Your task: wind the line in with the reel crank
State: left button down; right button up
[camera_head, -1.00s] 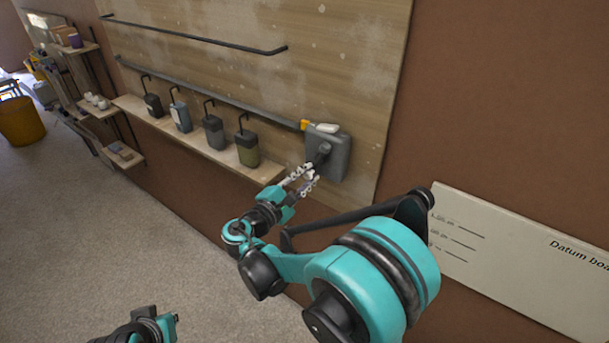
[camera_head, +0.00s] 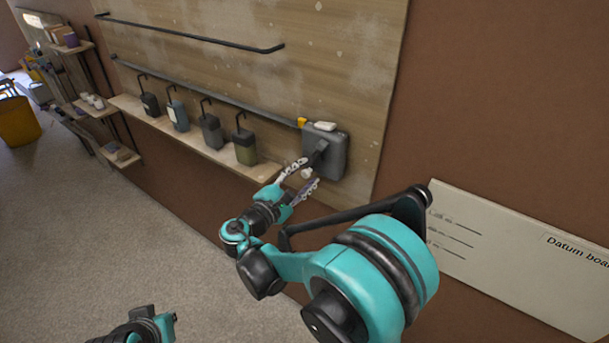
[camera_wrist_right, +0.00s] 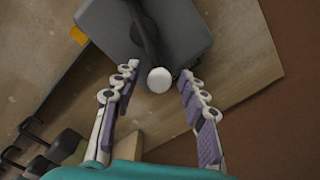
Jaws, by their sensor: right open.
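The reel is a grey box (camera_head: 336,160) on the wooden wall panel, with a dark crank arm (camera_head: 318,156) on its front. The crank ends in a round white knob (camera_head: 307,173). In the right wrist view the knob (camera_wrist_right: 160,80) sits between the tips of my right gripper (camera_wrist_right: 160,75), with a gap on each side. My right gripper (camera_head: 309,171) is open, its two fingers spread either side of the knob. I cannot make out the line. Part of my left arm shows at the bottom left; its fingers are not visible.
A yellow piece (camera_head: 302,122) and a pale block (camera_head: 325,126) are at the reel's top. A dark rail (camera_head: 210,93) runs left from it. Several hooked containers (camera_head: 211,132) stand on a narrow shelf (camera_head: 190,145). A datum board (camera_head: 500,255) is at right.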

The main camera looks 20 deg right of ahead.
jog(key=v, duration=1.2)
jog(key=s+d+f+m+g+y, duration=0.2)
jog(key=s+d+f+m+y, duration=0.1)
jog(key=d, duration=0.3)
jog(key=s+d+f+m+g+y, duration=0.2)
jog(key=s+d+f+y, duration=0.1)
jog(key=d+y, duration=0.15)
jog(key=s+a+f+m+y, duration=0.2)
jog(key=s+m+y, duration=0.4)
jog(key=s+m, duration=0.4)
jog(key=shift+s+f+y, duration=0.35)
jog(key=shift+s+f, duration=0.05)
jog(key=shift+f, duration=0.35)
